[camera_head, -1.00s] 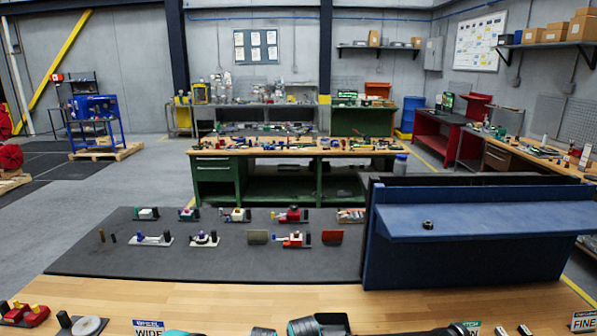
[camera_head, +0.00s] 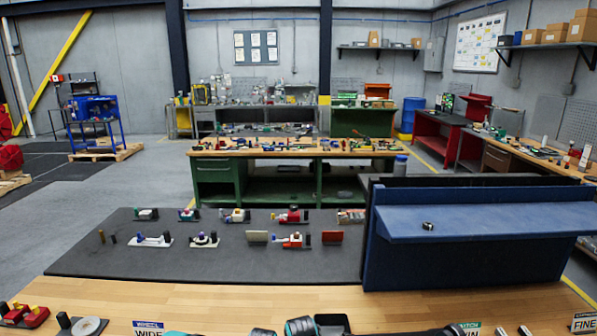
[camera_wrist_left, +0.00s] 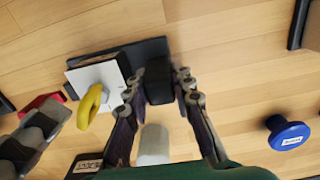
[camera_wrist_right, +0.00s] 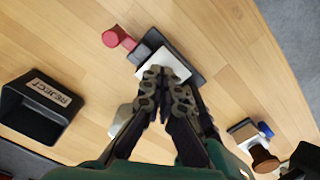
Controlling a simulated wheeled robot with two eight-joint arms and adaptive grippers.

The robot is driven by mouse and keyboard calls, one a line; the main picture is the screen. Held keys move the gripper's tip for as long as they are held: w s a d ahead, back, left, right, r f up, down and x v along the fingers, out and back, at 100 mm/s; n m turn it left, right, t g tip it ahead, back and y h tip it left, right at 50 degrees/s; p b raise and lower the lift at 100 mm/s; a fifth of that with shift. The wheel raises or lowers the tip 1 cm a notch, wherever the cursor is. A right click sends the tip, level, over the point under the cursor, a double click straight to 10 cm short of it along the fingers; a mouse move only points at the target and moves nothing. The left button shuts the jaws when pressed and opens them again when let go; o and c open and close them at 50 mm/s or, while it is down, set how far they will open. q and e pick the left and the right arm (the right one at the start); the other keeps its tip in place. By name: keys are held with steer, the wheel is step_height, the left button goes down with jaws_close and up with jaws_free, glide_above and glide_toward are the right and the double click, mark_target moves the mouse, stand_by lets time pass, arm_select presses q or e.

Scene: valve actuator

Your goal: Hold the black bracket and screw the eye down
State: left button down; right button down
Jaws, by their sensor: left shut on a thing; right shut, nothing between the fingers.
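The black bracket (camera_wrist_left: 158,82) stands upright on a dark base plate in the left wrist view. My left gripper (camera_wrist_left: 160,85) is shut on it, with one finger on each side. The yellow eye (camera_wrist_left: 90,106) sits on a white block (camera_wrist_left: 112,78) beside the bracket, left of my left fingers. My right gripper (camera_wrist_right: 165,80) is shut and empty over a white block (camera_wrist_right: 168,62) on a dark base in the right wrist view. A red knob (camera_wrist_right: 112,37) sticks out beyond it. Both grippers' fingertips are out of the head view.
A black REJECT bin (camera_wrist_right: 42,108) lies left in the right wrist view. A blue knob (camera_wrist_left: 288,133) stands right in the left wrist view. A blue shelf (camera_head: 490,218) rises behind the bench at right. Bare wood (camera_head: 200,293) runs along the bench.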

steer(key=shift+s+a, duration=0.25)
steer(key=shift+s+a, duration=0.15)
steer(key=shift+a, duration=0.3)
steer(key=shift+a, duration=0.2)
stand_by(0.4)
steer(key=shift+s, duration=0.15)
steer(key=shift+s, duration=0.3)
step_height(320, 180, up, 6)
stand_by(0.4)
steer(key=shift+d, duration=0.1)
